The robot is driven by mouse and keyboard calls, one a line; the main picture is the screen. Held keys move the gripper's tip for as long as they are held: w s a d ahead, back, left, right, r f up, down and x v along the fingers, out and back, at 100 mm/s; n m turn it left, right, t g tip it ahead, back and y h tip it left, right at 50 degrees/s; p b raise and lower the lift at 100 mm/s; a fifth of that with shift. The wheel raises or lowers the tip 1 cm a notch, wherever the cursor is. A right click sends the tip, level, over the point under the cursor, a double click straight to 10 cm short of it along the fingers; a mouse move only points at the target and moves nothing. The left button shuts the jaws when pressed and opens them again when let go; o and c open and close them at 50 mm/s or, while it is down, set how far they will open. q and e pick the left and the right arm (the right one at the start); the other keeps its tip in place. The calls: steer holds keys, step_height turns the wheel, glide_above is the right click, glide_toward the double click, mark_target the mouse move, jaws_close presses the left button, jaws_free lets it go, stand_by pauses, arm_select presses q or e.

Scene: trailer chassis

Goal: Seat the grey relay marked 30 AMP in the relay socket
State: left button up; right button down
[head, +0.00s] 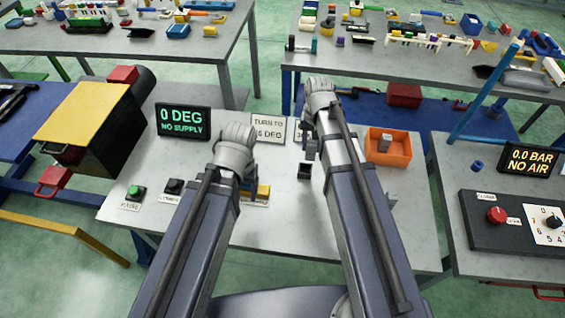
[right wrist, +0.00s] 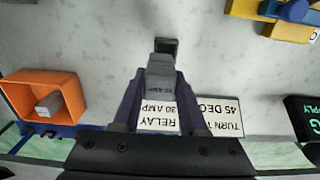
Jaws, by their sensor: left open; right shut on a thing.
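In the head view my right gripper (head: 311,143) holds the relay (head: 311,154) above the bench. The dark relay socket (right wrist: 167,46) stands just beyond the relay in the right wrist view; in the head view the socket (head: 304,171) is just below and left of the relay. I cannot tell whether they touch. My left gripper (head: 247,183) is open over a yellow and blue fixture (head: 263,191), its fingertips partly hidden by the arm.
An orange bin (head: 400,152) with another grey block (head: 385,143) stands right of my right arm. Signs (head: 268,128), a 0 DEG NO SUPPLY display (head: 183,121) and a green button (head: 134,191) are on the bench. A yellow-topped box (head: 80,112) stands at the left.

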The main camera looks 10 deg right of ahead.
steer(key=shift+w+a, duration=0.4)
steer(key=shift+a, duration=0.2)
steer(key=shift+f+b, duration=0.45)
steer(key=shift+b, duration=0.05)
arm_select(q)
steer(key=f+b, duration=0.6)
steer(key=a+f+b, duration=0.1)
steer(key=f+b, duration=0.2)
steer(key=f, duration=0.1)
steer(key=shift+w, duration=0.25)
arm_select(e)
step_height(320, 180, down, 9)
steer(key=shift+d, duration=0.1)
steer(key=shift+f, duration=0.1)
arm_select(q)
steer(key=shift+f, duration=0.2)
arm_select(e)
steer(key=shift+f, duration=0.15)
arm_select(q)
steer(key=shift+r, duration=0.1)
arm_select(e)
steer(key=shift+c, duration=2.2)
jaws_free()
